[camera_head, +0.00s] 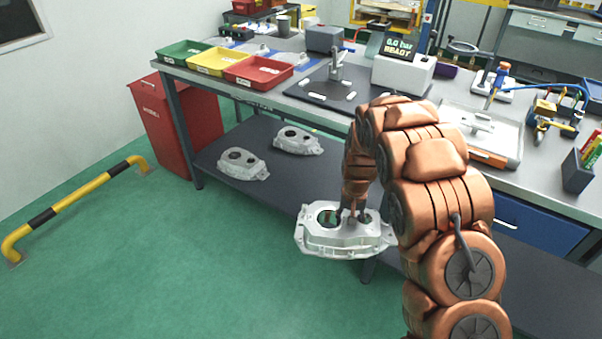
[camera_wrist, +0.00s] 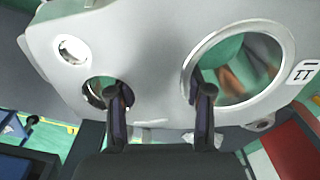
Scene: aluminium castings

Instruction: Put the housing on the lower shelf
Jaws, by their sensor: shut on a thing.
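The housing (camera_head: 344,239) is a silver-grey aluminium casting with a large round opening and smaller holes. My gripper (camera_head: 350,216) is shut on the housing and holds it in the air in front of the bench. In the wrist view the housing (camera_wrist: 160,50) fills the upper part, and the two fingers of my gripper (camera_wrist: 160,108) reach to its small hole and its large opening. The lower shelf (camera_head: 262,180) is a dark board under the workbench. Two similar castings lie on it, one at the left (camera_head: 244,164) and one farther back (camera_head: 298,141). My arm hides the shelf's middle.
The workbench top (camera_head: 300,90) carries green, yellow and red trays (camera_head: 258,71), a fixture and a white device (camera_head: 403,74). A red bin (camera_head: 172,120) stands left of the bench. A yellow-black rail (camera_head: 75,207) is on the floor at the left.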

